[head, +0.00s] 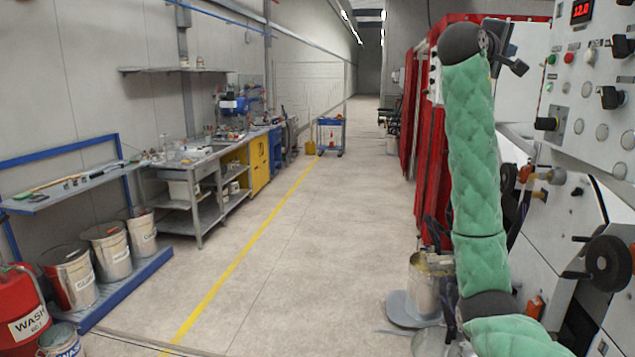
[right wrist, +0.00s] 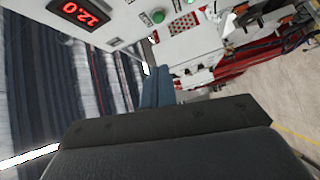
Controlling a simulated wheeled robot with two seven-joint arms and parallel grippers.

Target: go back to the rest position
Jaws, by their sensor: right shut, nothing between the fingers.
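My right arm, in a green padded cover, rises on the right side of the head view. My right gripper (head: 518,66) is at its top, small and dark, pointing right toward the machine's control panel (head: 592,90). In the right wrist view the blue-grey fingers of the right gripper (right wrist: 158,86) are together with nothing between them. The panel's red display (right wrist: 80,12) and a green button (right wrist: 158,16) are beyond the fingers. My left gripper is in neither view.
Handwheels (head: 607,262) and knobs stick out of the machine near my right arm. Red curtains (head: 430,130) stand behind the arm. The aisle left of the arm is clear, with benches and drums along the left wall.

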